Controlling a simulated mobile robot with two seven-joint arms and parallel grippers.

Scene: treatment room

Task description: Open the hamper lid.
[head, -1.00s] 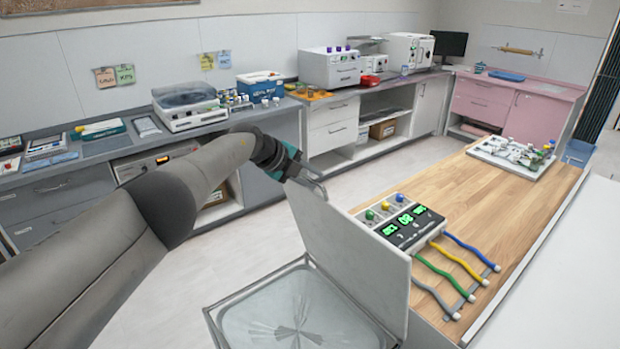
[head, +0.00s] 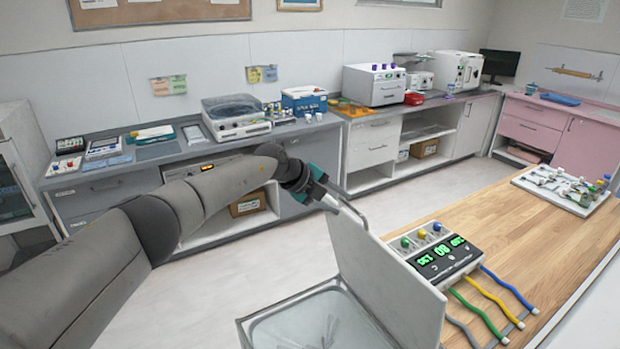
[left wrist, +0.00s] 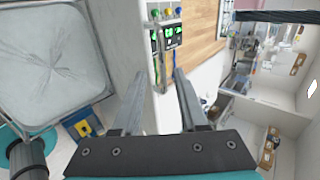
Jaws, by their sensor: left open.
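The hamper (head: 262,325) stands at the bottom centre of the head view, with a pale, wrinkled liner inside its open top. Its white lid (head: 385,280) stands raised, nearly upright, on the side toward the wooden counter. In the left wrist view the hamper opening (left wrist: 50,60) is at upper left, and the lid (left wrist: 112,35) shows edge-on beside it. My left gripper (head: 343,206) is open at the lid's upper left corner. Its fingers (left wrist: 160,80) reach on either side of the lid's edge; whether they touch it is unclear. My right gripper is out of view.
A wooden counter (head: 500,245) right of the lid holds a display unit (head: 440,258) with coloured leads and a tray (head: 530,183). Grey cabinets (head: 110,200) with devices line the back wall. The floor (head: 215,285) left of the hamper is clear.

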